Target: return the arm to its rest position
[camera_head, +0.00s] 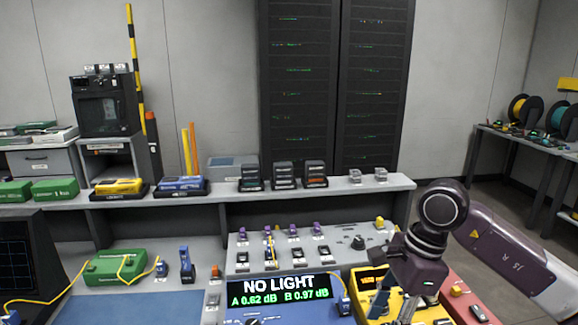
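My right arm (505,248) comes in from the right edge and reaches over the right part of the bench. Its gripper (393,303) points down over the yellow device (369,281). Two finger parts show apart, with yellow surface visible between them, and I see nothing held. The fingertips are low in the picture, and I cannot tell whether they touch the device. My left gripper is not in view.
A blue device (285,312) reads "NO LIGHT". Right of the yellow device is a red panel (470,300). A grey panel (340,258) holds small connectors. A green box (115,267) with yellow fibre lies left. A raised shelf (225,191) crosses behind, before server racks (335,90).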

